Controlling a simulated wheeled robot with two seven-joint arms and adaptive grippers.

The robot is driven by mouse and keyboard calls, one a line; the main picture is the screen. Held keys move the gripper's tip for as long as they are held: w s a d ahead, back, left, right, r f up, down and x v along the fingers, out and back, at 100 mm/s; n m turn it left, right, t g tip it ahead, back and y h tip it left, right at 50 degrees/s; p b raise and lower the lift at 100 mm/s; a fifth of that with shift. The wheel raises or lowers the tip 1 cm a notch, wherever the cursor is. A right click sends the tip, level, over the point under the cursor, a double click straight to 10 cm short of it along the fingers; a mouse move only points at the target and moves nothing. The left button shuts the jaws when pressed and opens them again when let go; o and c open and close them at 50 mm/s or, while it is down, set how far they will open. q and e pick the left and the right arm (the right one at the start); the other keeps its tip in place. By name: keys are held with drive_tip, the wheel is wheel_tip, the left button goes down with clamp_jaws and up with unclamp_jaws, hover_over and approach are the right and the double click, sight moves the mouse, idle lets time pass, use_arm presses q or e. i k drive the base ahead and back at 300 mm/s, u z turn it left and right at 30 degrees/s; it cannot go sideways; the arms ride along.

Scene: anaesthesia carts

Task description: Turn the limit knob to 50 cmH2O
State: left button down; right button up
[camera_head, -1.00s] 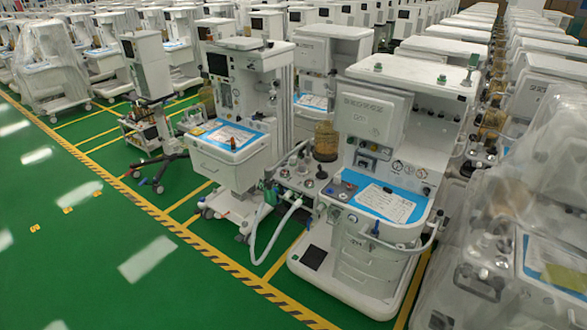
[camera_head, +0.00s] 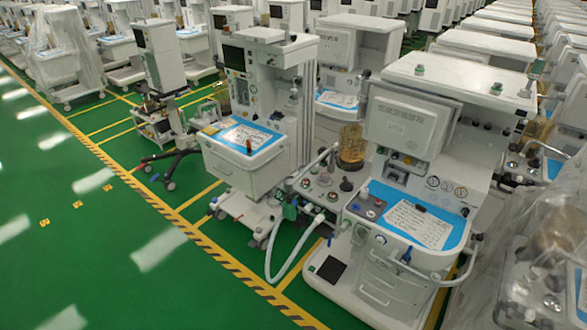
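The nearest anaesthesia cart (camera_head: 408,285) stands right of centre, white with a blue-edged worktop holding a white sheet (camera_head: 418,224). A panel with small knobs and a bellows canister (camera_head: 351,147) sits at its left side. I cannot tell which one is the limit knob, and no scale marks are readable. Neither of my grippers shows in the head view.
A second cart (camera_head: 240,170) stands to the left, with a pale hose (camera_head: 292,262) looping between the two. Plastic-covered carts (camera_head: 550,255) crowd the right. Green floor (camera_head: 90,250) is open at the left, bounded by a yellow-black line (camera_head: 225,262).

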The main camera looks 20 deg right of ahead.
sight(325, 177)
drive_tip(key=z, duration=0.05)
drive_tip(key=i, duration=0.85)
drive_tip(key=z, duration=0.3)
